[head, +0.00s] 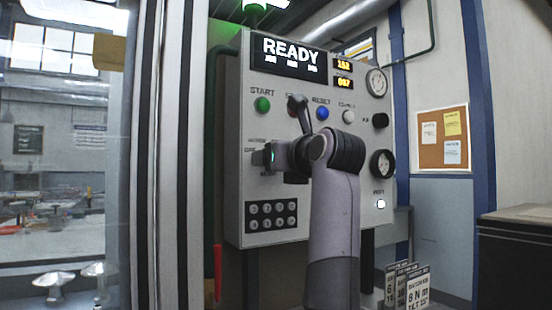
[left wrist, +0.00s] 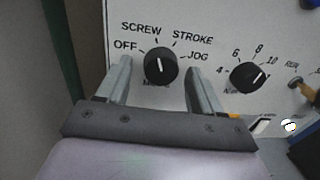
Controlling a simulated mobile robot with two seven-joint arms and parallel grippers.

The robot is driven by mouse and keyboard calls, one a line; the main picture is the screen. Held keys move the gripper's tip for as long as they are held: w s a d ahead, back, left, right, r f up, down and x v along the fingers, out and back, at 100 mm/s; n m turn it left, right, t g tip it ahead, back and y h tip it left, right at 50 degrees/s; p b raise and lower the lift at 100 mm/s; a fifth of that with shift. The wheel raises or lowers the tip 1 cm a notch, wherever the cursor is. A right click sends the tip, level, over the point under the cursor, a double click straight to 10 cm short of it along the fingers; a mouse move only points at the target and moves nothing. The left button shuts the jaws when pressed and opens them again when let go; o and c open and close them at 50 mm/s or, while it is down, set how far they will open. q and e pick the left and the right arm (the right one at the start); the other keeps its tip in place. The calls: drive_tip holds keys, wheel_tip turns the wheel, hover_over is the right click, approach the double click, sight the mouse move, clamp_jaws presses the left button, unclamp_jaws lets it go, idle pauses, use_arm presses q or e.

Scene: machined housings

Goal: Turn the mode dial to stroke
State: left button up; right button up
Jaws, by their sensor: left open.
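The mode dial (left wrist: 161,67) is a round black knob on the grey panel, with a white pointer line. The labels OFF, SCREW, STROKE and JOG run around its top. The pointer stands nearly straight up, tilted slightly left toward SCREW. My left gripper (left wrist: 157,72) is open, with one finger on each side of the dial. A gap shows between each finger and the knob; I cannot tell how deep the fingertips reach. In the head view my left gripper (head: 266,157) is at the panel's lower left and hides the dial. My right gripper is not in view.
A second numbered dial (left wrist: 249,76) sits right of the mode dial, with a small toggle (left wrist: 296,82) beyond it. In the head view the panel has a green START button (head: 262,104), a black lever (head: 299,112), a blue RESET button (head: 322,114) and a keypad (head: 271,216) below.

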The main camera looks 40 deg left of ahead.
use_arm(q)
drive_tip(key=shift+a, duration=0.1)
drive_tip(key=shift+c, duration=0.3)
drive_tip(key=c, duration=1)
drive_tip(key=shift+r+m+p, duration=0.1)
drive_tip(key=shift+m+p, duration=0.65)
drive_tip(key=shift+m, duration=0.25)
drive_tip(key=shift+m+p, duration=0.7)
drive_tip(key=shift+m, duration=0.5)
drive_tip(key=m+p, duration=0.2)
drive_tip(key=m, duration=0.1)
drive_tip(key=shift+m, duration=0.3)
drive_tip(key=shift+m+g+h, duration=0.3)
drive_tip(key=shift+m, duration=0.1)
